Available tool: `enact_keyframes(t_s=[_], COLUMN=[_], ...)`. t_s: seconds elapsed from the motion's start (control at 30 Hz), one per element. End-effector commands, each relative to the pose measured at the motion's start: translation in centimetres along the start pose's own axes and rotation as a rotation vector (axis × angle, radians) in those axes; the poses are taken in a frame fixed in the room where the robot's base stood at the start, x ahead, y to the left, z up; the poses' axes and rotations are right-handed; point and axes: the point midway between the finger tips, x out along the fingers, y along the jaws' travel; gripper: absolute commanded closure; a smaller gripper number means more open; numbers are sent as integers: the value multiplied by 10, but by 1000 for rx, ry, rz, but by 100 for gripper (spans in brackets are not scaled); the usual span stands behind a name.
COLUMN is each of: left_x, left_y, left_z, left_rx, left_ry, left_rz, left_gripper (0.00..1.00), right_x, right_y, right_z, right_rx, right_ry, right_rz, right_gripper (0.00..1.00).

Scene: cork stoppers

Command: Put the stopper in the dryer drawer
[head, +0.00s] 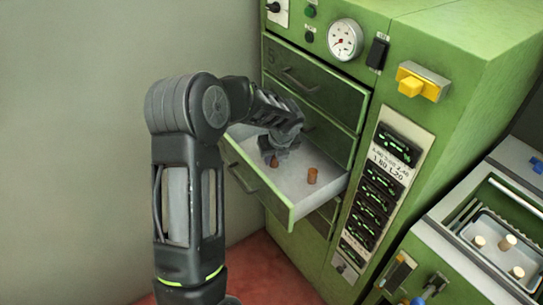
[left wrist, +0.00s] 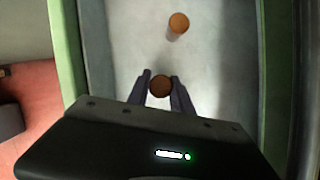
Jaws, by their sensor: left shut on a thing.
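My left gripper (head: 277,156) reaches down into the open dryer drawer (head: 291,217). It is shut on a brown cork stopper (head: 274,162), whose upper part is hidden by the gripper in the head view. In the left wrist view the stopper (left wrist: 160,86) sits between the two fingers (left wrist: 161,90), over the pale drawer floor. I cannot tell whether it touches the floor. A second brown stopper (head: 312,176) stands upright in the drawer, apart from the gripper; it also shows in the left wrist view (left wrist: 178,22). My right gripper is not in view.
The green dryer cabinet (head: 484,60) has shut drawers (head: 297,75) above the open one, plus a gauge (head: 345,39) and a yellow handle (head: 423,82). At right, a machine holds a tray (head: 484,254) with several pale stoppers. A grey wall is at left.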

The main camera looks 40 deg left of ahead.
Motion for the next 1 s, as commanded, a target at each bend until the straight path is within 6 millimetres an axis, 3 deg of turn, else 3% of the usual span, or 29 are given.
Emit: enact_keyframes(t_s=[0.23,0.63,0.67,0.9,1.0], left_x=[28,33,32,32,32], left_y=[0,0,0,0,0], left_z=[16,14,15,15,15], left_rx=[0,0,0,0,0], left_ry=[1,1,0,0,0], left_rz=[1,1,0,0,0], left_gripper=[100,100,71,52,52], right_x=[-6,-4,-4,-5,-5], right_y=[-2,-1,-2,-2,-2], right_z=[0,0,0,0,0], right_rx=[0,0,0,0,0], right_ry=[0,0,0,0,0], right_rz=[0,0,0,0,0], right_gripper=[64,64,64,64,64])
